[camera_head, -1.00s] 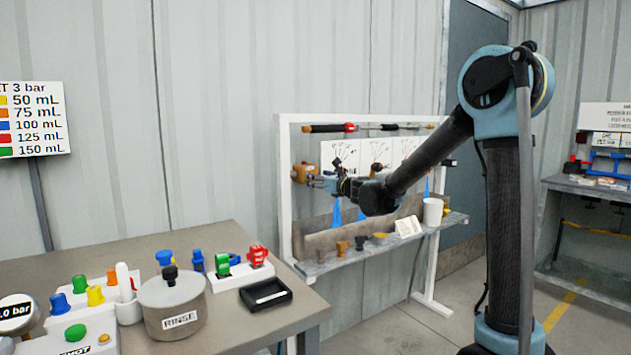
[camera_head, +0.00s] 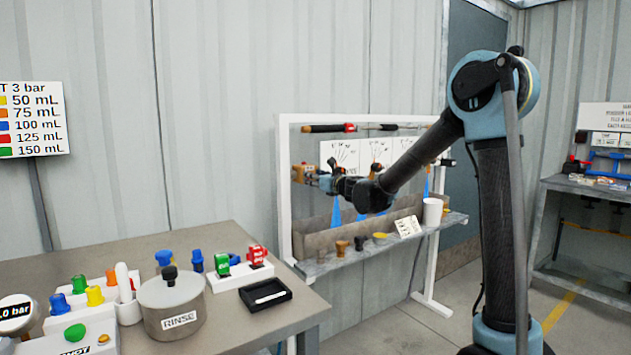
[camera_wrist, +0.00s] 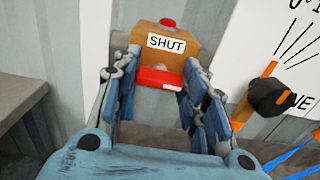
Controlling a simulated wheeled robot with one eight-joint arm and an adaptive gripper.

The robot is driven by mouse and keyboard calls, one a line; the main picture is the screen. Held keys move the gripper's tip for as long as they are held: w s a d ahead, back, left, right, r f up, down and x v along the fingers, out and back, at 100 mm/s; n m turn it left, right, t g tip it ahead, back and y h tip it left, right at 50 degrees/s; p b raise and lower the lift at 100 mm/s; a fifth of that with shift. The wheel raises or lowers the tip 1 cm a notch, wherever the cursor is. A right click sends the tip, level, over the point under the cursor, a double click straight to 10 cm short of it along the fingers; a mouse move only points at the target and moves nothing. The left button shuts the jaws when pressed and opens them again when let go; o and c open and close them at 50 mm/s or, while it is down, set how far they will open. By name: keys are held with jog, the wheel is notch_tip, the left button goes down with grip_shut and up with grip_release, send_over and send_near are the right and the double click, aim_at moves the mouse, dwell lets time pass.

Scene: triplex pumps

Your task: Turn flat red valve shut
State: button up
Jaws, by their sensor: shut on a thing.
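The flat red valve handle (camera_wrist: 158,79) lies level, between the fingers of my gripper (camera_wrist: 157,70) in the wrist view. It sits on the front of a tan block (camera_wrist: 187,44) with a white label reading SHUT (camera_wrist: 166,43) and a red cap (camera_wrist: 167,23) on top. My gripper is shut on the handle, a finger at each side; the contact points are partly hidden. In the head view, my gripper (camera_head: 330,182) is at the tan block (camera_head: 300,174) at the left of the white frame. The handle is hidden there.
A black knob with an orange lever (camera_wrist: 270,95) is right of my gripper in the wrist view. White cards (camera_head: 345,155) hang behind. Below is a grey shelf (camera_head: 335,262) with small cups and a white cup (camera_head: 432,212). A table (camera_head: 225,308) stands at the left.

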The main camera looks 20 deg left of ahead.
jog(key=shift+w+d+n, duration=0.1)
jog(key=shift+n, duration=0.2)
jog(key=shift+s+f+n, duration=0.15)
jog(key=shift+n, duration=4.15)
jog(key=shift+s+f+n, duration=0.1)
jog(key=shift+n, duration=4.2)
jog(key=o, duration=1.1)
jog(key=shift+c, duration=0.2)
jog(key=v, duration=1.1)
jog(key=shift+s+d, duration=0.25)
